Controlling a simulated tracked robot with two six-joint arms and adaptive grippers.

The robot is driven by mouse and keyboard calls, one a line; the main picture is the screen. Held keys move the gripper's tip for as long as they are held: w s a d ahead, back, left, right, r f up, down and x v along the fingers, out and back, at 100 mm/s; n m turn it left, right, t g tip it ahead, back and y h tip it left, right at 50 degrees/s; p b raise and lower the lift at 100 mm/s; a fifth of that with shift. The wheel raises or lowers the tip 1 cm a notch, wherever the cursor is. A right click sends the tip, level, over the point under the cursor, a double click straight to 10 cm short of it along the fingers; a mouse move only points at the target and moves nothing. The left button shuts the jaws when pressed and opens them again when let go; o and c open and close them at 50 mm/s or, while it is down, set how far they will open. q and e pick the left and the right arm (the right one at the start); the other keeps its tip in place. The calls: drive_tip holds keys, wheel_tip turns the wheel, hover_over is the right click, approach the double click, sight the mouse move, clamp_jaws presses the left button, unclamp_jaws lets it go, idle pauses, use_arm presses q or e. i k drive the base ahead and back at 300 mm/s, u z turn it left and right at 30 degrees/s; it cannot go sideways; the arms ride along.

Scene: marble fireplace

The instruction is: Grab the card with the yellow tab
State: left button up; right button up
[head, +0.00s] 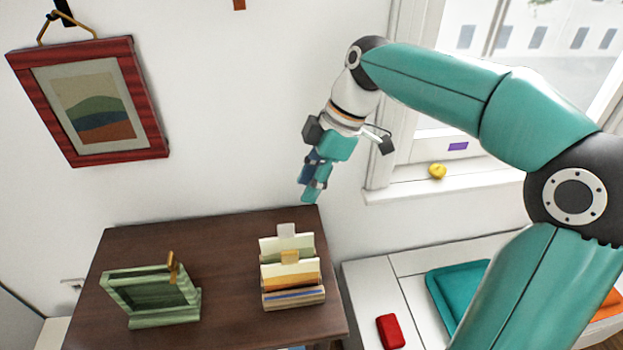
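A card with a pale yellow tab (290,257) stands in a small card holder (294,299) on the dark wooden table. Behind it stands another card with a whitish tab (286,231). My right gripper (310,192) points down, above and behind the cards in the picture, near the wall and apart from them. Its fingers show from the side, so I cannot tell whether they are open or shut. I see nothing held between them. My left gripper is not in view.
A green stand (150,294) is left of the cards on the dark table (225,250), with bare tabletop between. A red-framed picture (92,102) hangs on the wall. A white bench at right holds a red object (390,331) and a teal cushion (455,285).

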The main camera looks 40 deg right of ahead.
sight(291, 274)
drive_tip(key=k, duration=1)
